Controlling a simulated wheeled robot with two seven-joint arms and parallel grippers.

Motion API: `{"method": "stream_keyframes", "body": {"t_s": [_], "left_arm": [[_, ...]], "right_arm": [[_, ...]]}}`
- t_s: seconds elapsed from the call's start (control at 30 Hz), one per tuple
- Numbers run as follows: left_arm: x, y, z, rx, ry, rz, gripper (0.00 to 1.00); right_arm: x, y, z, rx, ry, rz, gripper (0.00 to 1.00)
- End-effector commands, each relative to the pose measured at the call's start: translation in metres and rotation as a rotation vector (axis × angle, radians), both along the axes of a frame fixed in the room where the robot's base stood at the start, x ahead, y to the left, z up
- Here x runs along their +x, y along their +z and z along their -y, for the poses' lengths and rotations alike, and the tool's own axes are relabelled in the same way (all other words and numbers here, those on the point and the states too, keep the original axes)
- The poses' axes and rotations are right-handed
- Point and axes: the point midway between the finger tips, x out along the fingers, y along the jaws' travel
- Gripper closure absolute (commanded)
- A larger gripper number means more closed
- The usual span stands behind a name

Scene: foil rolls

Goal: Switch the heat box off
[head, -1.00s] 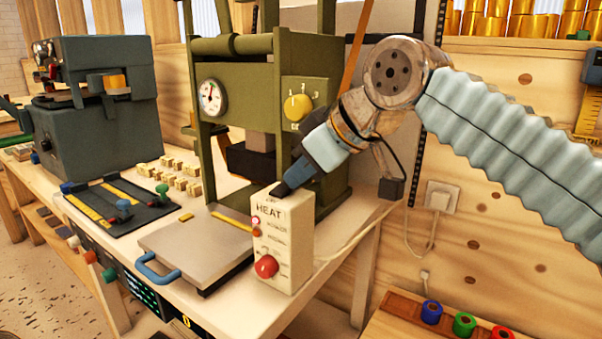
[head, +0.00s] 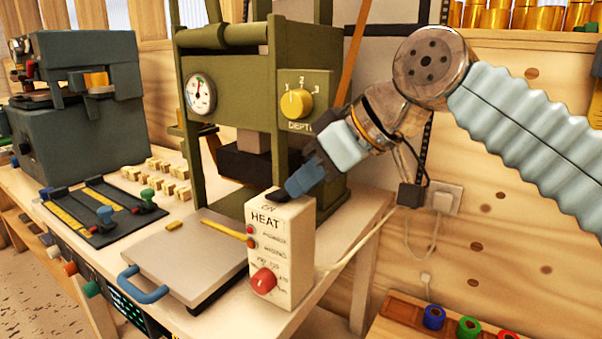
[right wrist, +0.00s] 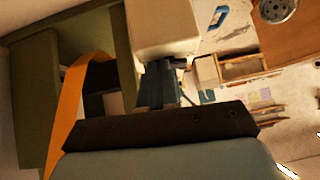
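The heat box (head: 281,255) is a cream upright box marked HEAT, at the front right of the workbench. Its front has small red lights and a red knob (head: 263,281). Lettering that looks like ON shows on its top. My right gripper (head: 279,195) points down at the top of the box, its fingers together at the top face. Any switch there is hidden by the fingers, and I cannot tell whether they touch. In the right wrist view the fingers (right wrist: 160,85) look closed together beside the cream box (right wrist: 160,28). My left gripper is not in view.
A flat grey plate (head: 190,255) with a blue handle lies left of the box. A green press (head: 235,110) with a gauge and yellow depth knob stands behind. A cable runs from the box to a wall socket (head: 443,199). Colored rolls (head: 466,327) sit at lower right.

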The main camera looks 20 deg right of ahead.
Motion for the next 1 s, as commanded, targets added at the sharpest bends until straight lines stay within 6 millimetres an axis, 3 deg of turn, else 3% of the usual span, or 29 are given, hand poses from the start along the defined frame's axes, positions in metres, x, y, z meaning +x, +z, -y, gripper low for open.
{"method": "stream_keyframes", "body": {"t_s": [0.1,0.53,0.67,0.8,1.0], "left_arm": [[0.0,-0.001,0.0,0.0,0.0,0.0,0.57],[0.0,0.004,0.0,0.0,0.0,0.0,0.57],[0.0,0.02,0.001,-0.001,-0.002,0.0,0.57],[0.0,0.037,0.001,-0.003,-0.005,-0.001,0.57],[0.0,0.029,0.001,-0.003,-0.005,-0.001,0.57]], "right_arm": [[0.0,-0.006,-0.002,-0.008,0.002,-0.014,1.0],[-0.009,0.0,-0.016,-0.006,0.008,-0.014,1.0],[-0.005,0.017,-0.016,-0.004,0.006,-0.011,1.0],[-0.006,0.048,-0.015,-0.003,0.0,-0.004,1.0],[-0.035,0.078,0.012,-0.002,-0.003,-0.001,1.0]]}}
